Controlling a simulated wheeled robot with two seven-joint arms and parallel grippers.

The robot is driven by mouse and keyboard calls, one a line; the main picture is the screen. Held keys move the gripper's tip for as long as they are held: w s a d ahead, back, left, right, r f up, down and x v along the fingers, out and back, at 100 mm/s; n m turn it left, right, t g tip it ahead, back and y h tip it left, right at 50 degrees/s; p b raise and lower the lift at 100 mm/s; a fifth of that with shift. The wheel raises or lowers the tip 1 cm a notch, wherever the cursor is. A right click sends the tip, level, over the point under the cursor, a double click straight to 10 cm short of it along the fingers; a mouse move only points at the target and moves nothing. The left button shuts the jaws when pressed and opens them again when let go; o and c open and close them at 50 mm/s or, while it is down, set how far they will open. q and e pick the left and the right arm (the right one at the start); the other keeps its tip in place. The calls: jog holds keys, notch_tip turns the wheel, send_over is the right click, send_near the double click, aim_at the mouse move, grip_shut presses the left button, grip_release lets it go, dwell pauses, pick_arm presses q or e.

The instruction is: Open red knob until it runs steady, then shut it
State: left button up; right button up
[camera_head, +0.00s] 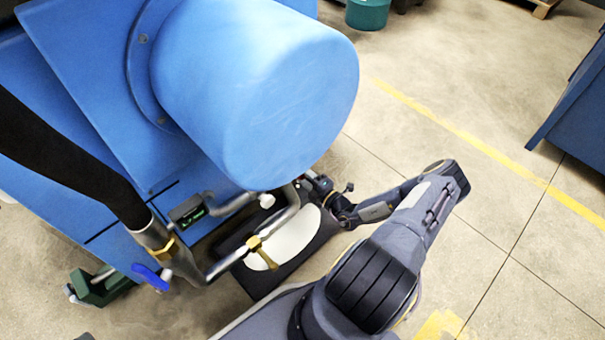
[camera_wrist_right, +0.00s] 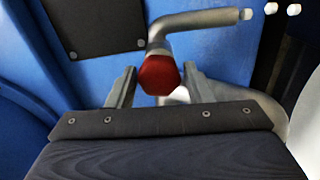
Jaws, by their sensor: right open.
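The red knob (camera_wrist_right: 158,75) is in the right wrist view, at the end of a bent grey metal pipe (camera_wrist_right: 200,18). My right gripper (camera_wrist_right: 160,70) is open, with one finger on each side of the knob. Gaps show between the knob and both fingers, so it is not gripped. In the head view my right gripper (camera_head: 318,188) reaches under the big blue drum, beside the pipes. The red knob cannot be made out there. No flow from a pipe can be made out. My left gripper is not in view.
The blue machine drum (camera_head: 255,95) overhangs the pipework. A black tray (camera_head: 262,284) with a white surface inside lies below. A blue-handled valve (camera_head: 150,277), a brass-coloured fitting (camera_head: 262,252) and a small green-lit display (camera_head: 188,211) are nearby. Open floor lies to the right.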

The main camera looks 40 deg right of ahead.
jog(key=s+p, duration=0.1)
jog(key=s, duration=0.5)
jog(key=shift+s+d+p, duration=0.3)
